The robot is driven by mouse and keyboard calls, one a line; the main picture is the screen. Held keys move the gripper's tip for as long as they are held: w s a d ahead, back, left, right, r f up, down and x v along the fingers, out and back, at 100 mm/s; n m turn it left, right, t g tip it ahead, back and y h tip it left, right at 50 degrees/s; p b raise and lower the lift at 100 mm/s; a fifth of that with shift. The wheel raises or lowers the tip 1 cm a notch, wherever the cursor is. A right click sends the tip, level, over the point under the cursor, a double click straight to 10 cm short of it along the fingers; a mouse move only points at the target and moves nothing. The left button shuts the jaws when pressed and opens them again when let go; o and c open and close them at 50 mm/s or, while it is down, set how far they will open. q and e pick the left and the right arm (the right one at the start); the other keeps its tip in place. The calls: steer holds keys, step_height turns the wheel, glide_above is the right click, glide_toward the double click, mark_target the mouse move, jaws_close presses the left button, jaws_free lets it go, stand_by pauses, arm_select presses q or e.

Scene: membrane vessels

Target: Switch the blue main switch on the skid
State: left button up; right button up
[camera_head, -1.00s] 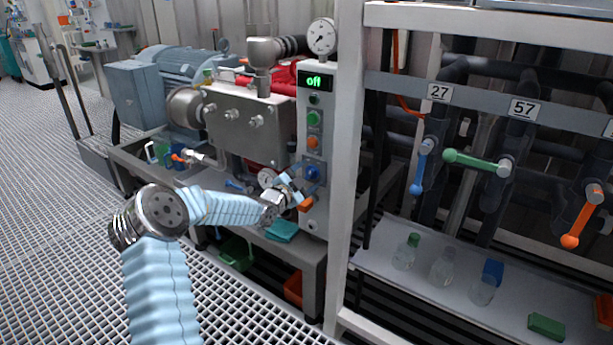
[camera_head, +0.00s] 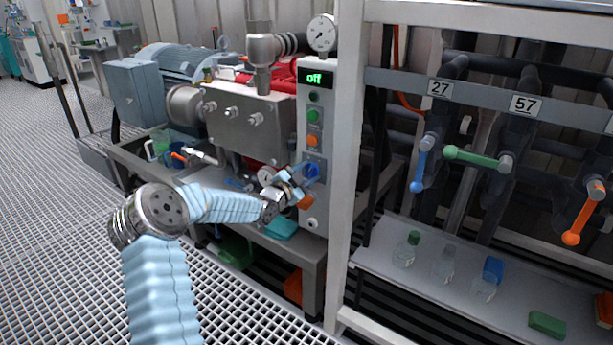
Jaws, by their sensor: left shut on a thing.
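The blue main switch (camera_head: 312,171) is a round knob on the tall grey control panel (camera_head: 314,228) of the skid. The display (camera_head: 314,78) at the top of the panel reads "off" in green. My left gripper (camera_head: 306,175) is at the switch, its fingers shut on the blue knob and partly covering it. The exact turn of the knob is hard to make out. My right gripper is not in view.
Green (camera_head: 313,115) and orange (camera_head: 312,141) buttons sit above the switch, and an orange part (camera_head: 306,202) sits just below it. A white frame post (camera_head: 346,150) stands close to the right. Bottles (camera_head: 444,264) stand on the shelf beyond it.

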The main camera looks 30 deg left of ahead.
arm_select(q)
steer(key=shift+f+n+b, duration=0.15)
steer(key=shift+n+b, duration=0.4)
steer(key=shift+n, duration=0.55)
steer(key=n, duration=0.2)
steer(key=shift+n+b, duration=0.3)
steer(key=shift+n, duration=0.1)
steer(key=n, duration=0.2)
steer(key=shift+n, duration=1.9)
steer(key=o, duration=1.1)
steer(key=shift+c, duration=0.2)
steer(key=shift+s, duration=0.1)
